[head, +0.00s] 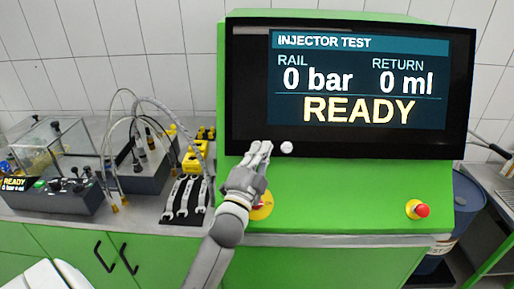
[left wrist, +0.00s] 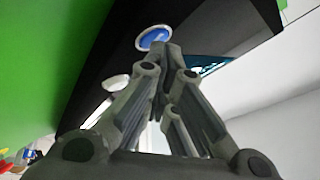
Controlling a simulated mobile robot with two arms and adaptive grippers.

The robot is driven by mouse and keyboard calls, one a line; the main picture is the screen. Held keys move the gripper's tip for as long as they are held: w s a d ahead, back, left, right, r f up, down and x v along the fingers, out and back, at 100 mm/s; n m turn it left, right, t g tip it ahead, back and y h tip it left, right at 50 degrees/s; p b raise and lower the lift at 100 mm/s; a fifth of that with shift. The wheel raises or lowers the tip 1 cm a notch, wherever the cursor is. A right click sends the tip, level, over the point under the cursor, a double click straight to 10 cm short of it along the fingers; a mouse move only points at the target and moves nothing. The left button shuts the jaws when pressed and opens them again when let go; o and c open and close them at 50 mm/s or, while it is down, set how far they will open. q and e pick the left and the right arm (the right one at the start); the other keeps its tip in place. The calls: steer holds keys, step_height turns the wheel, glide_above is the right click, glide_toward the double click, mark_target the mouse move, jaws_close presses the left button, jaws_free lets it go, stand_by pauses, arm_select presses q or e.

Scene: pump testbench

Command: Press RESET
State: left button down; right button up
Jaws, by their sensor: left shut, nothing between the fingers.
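A black panel with a lit screen (head: 360,75) stands on the green bench; it reads "INJECTOR TEST", 0 bar, 0 ml, "READY". On its lower frame is a white button (head: 287,147), also in the left wrist view (left wrist: 117,83). A blue button (left wrist: 155,36) shows in the left wrist view; in the head view it is hidden behind my gripper. No RESET label is readable. My left gripper (head: 264,149) is shut and empty at the panel's lower edge, left of the white button. Its fingertips (left wrist: 162,50) overlap the blue button's lower edge; contact cannot be told.
A red knob on a yellow base (head: 418,209) sits on the bench's right front. Another yellow-based control (head: 262,206) is partly behind my left arm. Wrenches (head: 185,198), hoses and a small tester (head: 60,198) stand on the left worktop. A blue barrel (head: 464,205) stands right.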

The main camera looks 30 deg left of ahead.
arm_select(q)
steer(key=shift+s, duration=0.1)
steer(key=shift+s+d+r+p, duration=0.4)
steer(key=shift+s+p, duration=0.05)
steer(key=shift+s, duration=0.2)
steer(key=s, duration=0.1)
steer(key=s+d+r+p, duration=0.2)
steer(key=shift+s+d, duration=0.2)
steer(key=shift+s, duration=0.2)
stand_by(0.3)
stand_by(0.7)
